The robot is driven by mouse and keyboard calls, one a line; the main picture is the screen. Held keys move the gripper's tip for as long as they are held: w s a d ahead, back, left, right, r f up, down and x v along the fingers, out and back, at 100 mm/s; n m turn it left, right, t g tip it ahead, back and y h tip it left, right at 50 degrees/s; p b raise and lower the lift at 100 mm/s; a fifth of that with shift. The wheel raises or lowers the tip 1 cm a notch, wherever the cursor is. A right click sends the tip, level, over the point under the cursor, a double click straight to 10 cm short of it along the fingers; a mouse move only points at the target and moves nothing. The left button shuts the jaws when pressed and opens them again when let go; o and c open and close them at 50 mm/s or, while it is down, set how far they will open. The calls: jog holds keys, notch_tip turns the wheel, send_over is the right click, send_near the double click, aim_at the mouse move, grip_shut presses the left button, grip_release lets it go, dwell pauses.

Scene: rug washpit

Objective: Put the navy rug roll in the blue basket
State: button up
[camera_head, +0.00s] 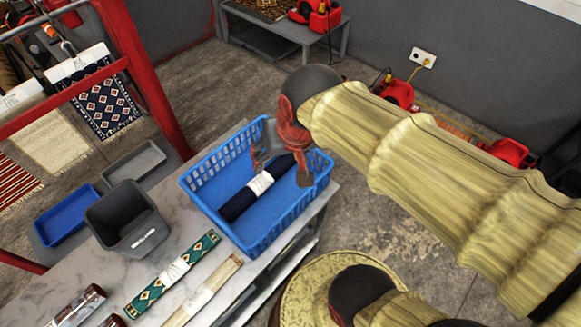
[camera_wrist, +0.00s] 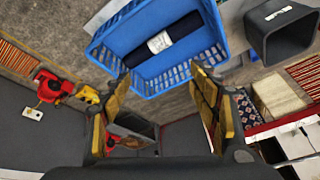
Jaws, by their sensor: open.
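The navy rug roll (camera_head: 239,203) lies inside the blue basket (camera_head: 206,207), with a white band around its middle. The basket stands on a marbled grey table (camera_head: 83,264). My gripper (camera_head: 285,183) is over the basket's right part in the head view and hides some of the basket and the roll's far end. In the wrist view, my gripper (camera_wrist: 165,100) is open with nothing between its fingers. There the navy roll (camera_wrist: 182,29) lies in the blue basket (camera_wrist: 112,32), beyond the fingertips and apart from them.
A green patterned roll (camera_head: 196,249), a cream roll (camera_head: 220,277) and a dark red roll (camera_head: 80,303) lie on the table. A dark grey bin (camera_head: 125,217) stands left of the basket. A red frame (camera_head: 143,75) rises behind the table.

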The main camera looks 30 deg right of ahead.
jog(key=s+n, duration=0.1)
jog(key=s, duration=0.1)
jog(key=s+r+n+t, duration=0.1)
jog(key=s, duration=0.2)
jog(key=shift+r+n, duration=0.2)
jog(key=shift+n, duration=0.2)
jog(key=shift+c, duration=1)
